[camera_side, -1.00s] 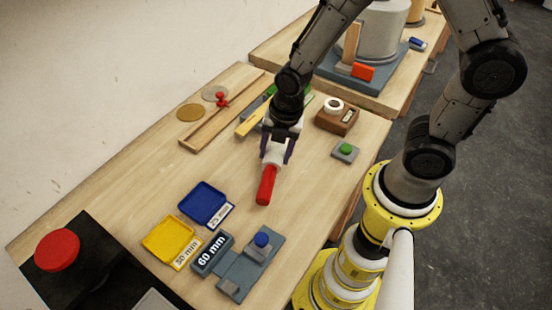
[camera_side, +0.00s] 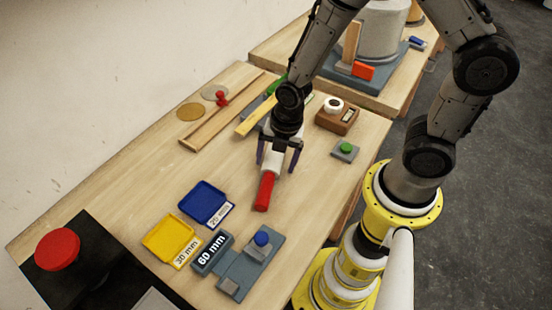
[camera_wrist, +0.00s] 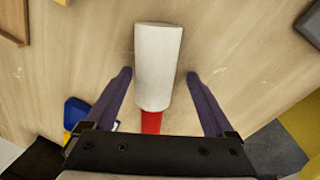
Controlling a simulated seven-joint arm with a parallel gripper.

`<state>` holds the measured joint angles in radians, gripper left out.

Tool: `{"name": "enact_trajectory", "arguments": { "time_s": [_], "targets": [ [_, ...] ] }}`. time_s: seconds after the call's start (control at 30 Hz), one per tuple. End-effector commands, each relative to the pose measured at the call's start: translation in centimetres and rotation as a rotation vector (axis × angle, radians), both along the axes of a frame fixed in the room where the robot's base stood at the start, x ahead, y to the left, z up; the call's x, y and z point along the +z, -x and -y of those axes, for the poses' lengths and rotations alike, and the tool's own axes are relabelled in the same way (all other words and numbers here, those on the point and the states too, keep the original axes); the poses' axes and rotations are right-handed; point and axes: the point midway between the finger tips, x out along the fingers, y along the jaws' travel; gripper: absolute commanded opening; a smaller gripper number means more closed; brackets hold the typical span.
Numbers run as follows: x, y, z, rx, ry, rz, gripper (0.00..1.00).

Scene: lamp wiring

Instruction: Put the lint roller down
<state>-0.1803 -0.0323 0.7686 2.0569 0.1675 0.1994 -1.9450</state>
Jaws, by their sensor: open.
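The lint roller (camera_side: 265,190) has a red handle and a white roll and lies on the bare middle of the wooden table. My gripper (camera_side: 278,172) is open just above it, with one finger on each side of the white roll. In the wrist view the white roll (camera_wrist: 157,65) sits between the two purple fingers of my gripper (camera_wrist: 160,75), with a visible gap on both sides. The red handle (camera_wrist: 151,122) shows partly below it; the rest is hidden behind my gripper body.
A blue tray (camera_side: 204,203), a yellow tray (camera_side: 168,238) and a grey 60 mm fixture (camera_side: 250,262) stand near the front. A green button box (camera_side: 345,151) and a brown box with a white roll (camera_side: 337,117) are at the right. A wooden channel (camera_side: 215,118) lies behind.

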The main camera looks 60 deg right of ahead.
Motion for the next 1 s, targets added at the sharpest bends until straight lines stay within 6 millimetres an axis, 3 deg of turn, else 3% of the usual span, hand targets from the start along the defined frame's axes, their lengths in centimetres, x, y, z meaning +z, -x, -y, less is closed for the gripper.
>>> {"name": "enact_trajectory", "arguments": {
  "time_s": [0.27, 0.7, 1.0],
  "targets": [
    [1.3, 0.0, 0.0, 0.001, -0.001, 0.005, 0.88],
    [9.7, 1.2, 0.6, 0.000, 0.000, 0.005, 0.88],
    [12.5, 1.8, 0.8, -0.025, -0.004, 0.006, 0.88]
  ]
}}
